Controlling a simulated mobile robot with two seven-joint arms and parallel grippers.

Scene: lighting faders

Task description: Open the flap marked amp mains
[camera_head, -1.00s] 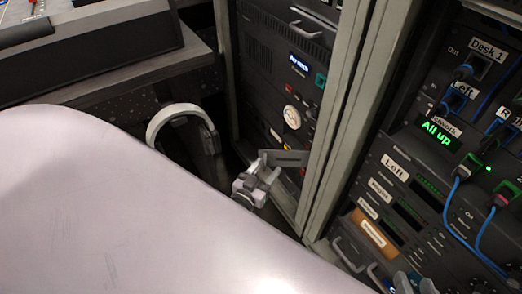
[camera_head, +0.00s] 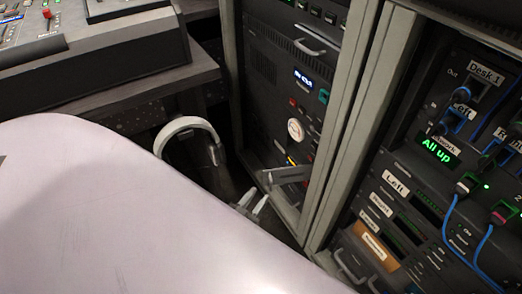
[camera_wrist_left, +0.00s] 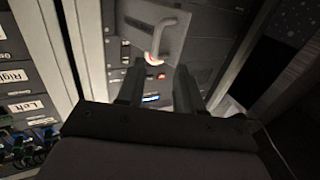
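A grey flap-like panel (camera_head: 300,180) juts out at a slant from the lower part of the middle rack in the head view. In the left wrist view a grey panel (camera_wrist_left: 140,40) with a curved handle (camera_wrist_left: 161,40) lies ahead of the fingers; it looks like the same flap. I cannot read its marking. My left gripper (camera_head: 252,204) is just left of and below the panel in the head view. In the wrist view the gripper's (camera_wrist_left: 158,85) fingers are apart with nothing held between them. My right gripper is not in view.
The middle rack's upright frame (camera_head: 352,130) stands right of the panel. Another rack with an "All up" display (camera_head: 437,150) and blue cables is farther right. Headphones (camera_head: 187,127) hang under the desk (camera_head: 130,90).

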